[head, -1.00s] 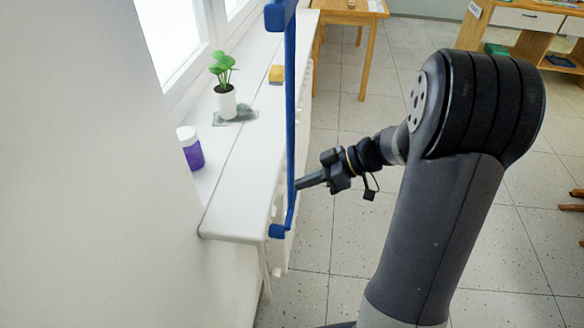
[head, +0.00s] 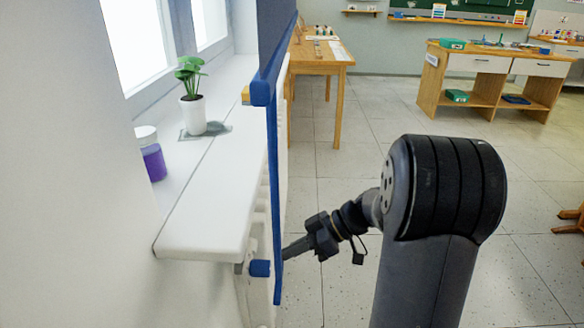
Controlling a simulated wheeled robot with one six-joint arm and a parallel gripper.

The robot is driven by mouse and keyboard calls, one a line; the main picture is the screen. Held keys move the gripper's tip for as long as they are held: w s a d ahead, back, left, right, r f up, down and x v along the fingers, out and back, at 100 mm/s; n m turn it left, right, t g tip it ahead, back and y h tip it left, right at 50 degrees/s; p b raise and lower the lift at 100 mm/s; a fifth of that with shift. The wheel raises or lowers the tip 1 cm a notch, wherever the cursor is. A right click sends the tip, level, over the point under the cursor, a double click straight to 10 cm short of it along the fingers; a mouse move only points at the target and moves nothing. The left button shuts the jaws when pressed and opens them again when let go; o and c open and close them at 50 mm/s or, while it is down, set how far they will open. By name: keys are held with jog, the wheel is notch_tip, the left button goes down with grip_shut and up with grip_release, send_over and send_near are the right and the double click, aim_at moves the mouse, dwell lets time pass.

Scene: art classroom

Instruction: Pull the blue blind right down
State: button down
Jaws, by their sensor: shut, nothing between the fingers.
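The blue blind (head: 274,35) hangs at the window, seen almost edge-on at the top of the head view. A blue bar (head: 263,90) runs along its lower edge, well above the floor and at about the plant's height in the picture. A long thin blue strip (head: 275,180) runs down below the bar, with a short blue knob (head: 259,268) on its left side near the bottom. My gripper (head: 288,252) is shut and holds nothing. Its tip points left, close beside the lower part of the strip. I cannot tell whether they touch.
The white windowsill (head: 205,215) juts out left of the strip, with a potted plant (head: 191,90) and a purple jar (head: 151,155) on it. A wooden table (head: 315,60) stands behind, and a wooden desk (head: 490,65) at the back right. The floor between is open.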

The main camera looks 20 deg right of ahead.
notch_tip(320, 180, down, 16)
jog(key=b, duration=1.4)
jog(key=shift+a, duration=0.2)
jog(key=shift+s+f, duration=0.1)
